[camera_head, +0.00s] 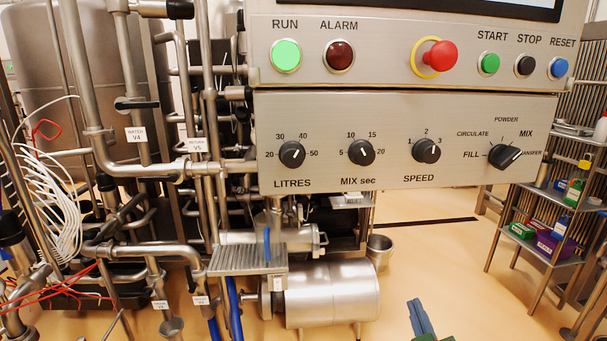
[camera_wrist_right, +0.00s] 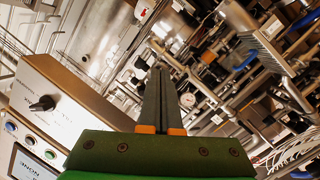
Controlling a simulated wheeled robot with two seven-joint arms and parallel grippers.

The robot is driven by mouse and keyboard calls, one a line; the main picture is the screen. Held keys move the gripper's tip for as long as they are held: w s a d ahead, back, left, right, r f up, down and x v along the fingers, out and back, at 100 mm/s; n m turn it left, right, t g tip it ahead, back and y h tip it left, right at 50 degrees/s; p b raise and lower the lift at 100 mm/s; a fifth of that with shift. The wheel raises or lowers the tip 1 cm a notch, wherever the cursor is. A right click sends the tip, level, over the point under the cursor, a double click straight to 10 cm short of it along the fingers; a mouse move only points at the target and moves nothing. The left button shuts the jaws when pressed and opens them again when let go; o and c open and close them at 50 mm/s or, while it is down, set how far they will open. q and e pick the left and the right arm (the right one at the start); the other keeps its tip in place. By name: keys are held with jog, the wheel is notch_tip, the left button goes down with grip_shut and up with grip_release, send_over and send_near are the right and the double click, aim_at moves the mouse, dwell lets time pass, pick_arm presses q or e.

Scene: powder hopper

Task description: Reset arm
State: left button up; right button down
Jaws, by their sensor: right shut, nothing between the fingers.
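My right gripper (camera_head: 417,308) shows at the bottom of the head view, right of centre, with only its dark fingers and a bit of green body in the picture. It is low, below the control panel, and apart from it. In the right wrist view the two dark fingers (camera_wrist_right: 160,75) lie together, shut, with nothing between them. The green gripper body fills the bottom of that view. My left gripper does not show in either view.
The control panel (camera_head: 400,175) with knobs and buttons spans the upper right; it also shows in the wrist view (camera_wrist_right: 75,85). Pipes and a tank (camera_head: 80,55) stand left. A steel cylinder (camera_head: 333,293) lies low at centre. A shelf rack (camera_head: 545,248) stands right. Floor between is clear.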

jog(key=s+a+f+m+g+y, duration=0.1)
jog(key=s+a+f+m+g, duration=0.1)
jog(key=s+f+g, duration=0.75)
jog(key=s+a+f+m+g+y, duration=0.15)
jog(key=s+f+g, duration=0.25)
jog(key=s+f, duration=1.2)
jog(key=f, duration=1.3)
jog(key=s+d+f+g, duration=0.2)
jog(key=s+f, duration=0.8)
jog(key=s, duration=0.2)
jog(key=shift+s+f+n, duration=0.2)
jog(key=shift+f+n, duration=0.05)
jog(key=shift+n, duration=0.2)
